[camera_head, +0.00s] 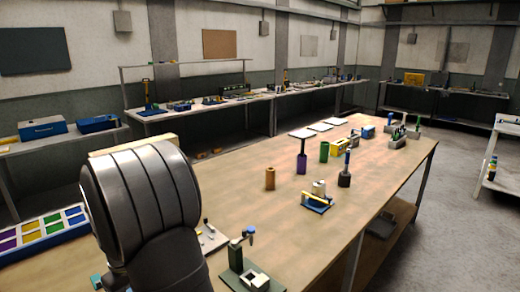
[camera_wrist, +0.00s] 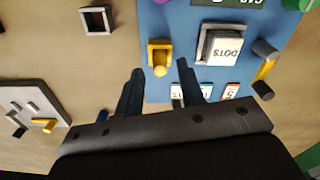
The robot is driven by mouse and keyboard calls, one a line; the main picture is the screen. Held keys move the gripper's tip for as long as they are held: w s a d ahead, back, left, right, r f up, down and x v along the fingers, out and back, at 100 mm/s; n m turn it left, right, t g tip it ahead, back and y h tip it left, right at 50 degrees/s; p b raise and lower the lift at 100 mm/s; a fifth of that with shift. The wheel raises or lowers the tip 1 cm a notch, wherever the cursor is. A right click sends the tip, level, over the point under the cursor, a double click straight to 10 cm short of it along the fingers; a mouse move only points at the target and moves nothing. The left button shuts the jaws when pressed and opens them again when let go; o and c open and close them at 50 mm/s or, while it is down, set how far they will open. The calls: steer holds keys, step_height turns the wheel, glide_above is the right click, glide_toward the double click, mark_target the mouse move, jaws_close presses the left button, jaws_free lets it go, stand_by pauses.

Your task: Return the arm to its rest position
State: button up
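My gripper (camera_wrist: 160,66) shows in the wrist view with its two dark fingers spread apart and nothing held between them. It is above a blue board (camera_wrist: 210,80), and a yellow piece with a round knob (camera_wrist: 160,54) appears between the fingertips, beneath them. Whether the fingers touch anything below cannot be told. In the head view a thick grey link of my arm fills the left foreground, and my gripper does not show there.
A white block marked DOTS (camera_wrist: 222,47) is on the blue board. A square dark frame (camera_wrist: 84,22) lies to its left. In the head view, the long wooden workbench (camera_head: 225,185) carries a brown cylinder (camera_head: 270,178), a green stand (camera_head: 236,258) and a blue-based fixture (camera_head: 315,207).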

steer(key=shift+r, duration=1.15)
steer(key=shift+f, duration=0.15)
